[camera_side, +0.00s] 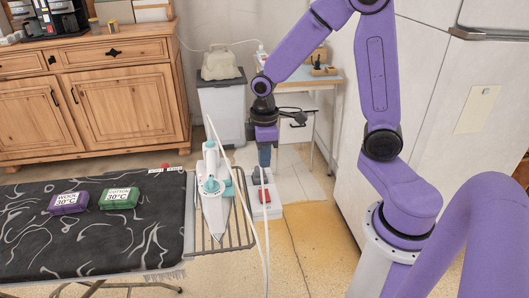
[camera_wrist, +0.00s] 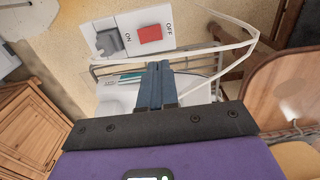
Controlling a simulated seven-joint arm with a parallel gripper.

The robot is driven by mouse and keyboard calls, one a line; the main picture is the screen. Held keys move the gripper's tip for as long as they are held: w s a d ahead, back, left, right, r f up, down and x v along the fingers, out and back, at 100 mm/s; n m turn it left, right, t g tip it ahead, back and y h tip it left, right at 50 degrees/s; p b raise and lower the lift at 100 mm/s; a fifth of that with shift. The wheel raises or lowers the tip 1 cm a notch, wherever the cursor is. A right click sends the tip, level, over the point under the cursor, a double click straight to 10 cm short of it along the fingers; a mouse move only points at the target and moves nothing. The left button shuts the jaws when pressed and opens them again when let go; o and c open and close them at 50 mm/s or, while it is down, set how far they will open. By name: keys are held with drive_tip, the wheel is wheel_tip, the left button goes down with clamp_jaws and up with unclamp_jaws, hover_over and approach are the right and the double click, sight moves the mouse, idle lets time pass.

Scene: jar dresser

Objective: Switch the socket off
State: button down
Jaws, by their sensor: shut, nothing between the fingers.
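The socket (camera_side: 272,212) is a white box with a red rocker switch (camera_side: 265,197) on top, beside the ironing board's wire rack. In the wrist view the socket (camera_wrist: 128,22) shows the red switch (camera_wrist: 150,33) between the labels "OFF" and "ON", with a grey outlet part (camera_wrist: 109,42) beside it. Which way the switch is tilted I cannot tell. My gripper (camera_side: 264,165) points down above the socket. In the wrist view its fingertips (camera_wrist: 158,66) are together and empty, appearing just below the switch, with no clear contact.
An iron (camera_side: 213,190) stands on the wire rack (camera_side: 240,236) left of the socket. A white cord (camera_side: 262,240) runs close past the socket and my gripper. Green (camera_side: 119,198) and purple (camera_side: 69,203) labelled blocks lie on the ironing board (camera_side: 110,245).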

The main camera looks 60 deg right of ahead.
drive_tip(key=shift+s+r, duration=0.1)
drive_tip(key=shift+r, duration=0.6)
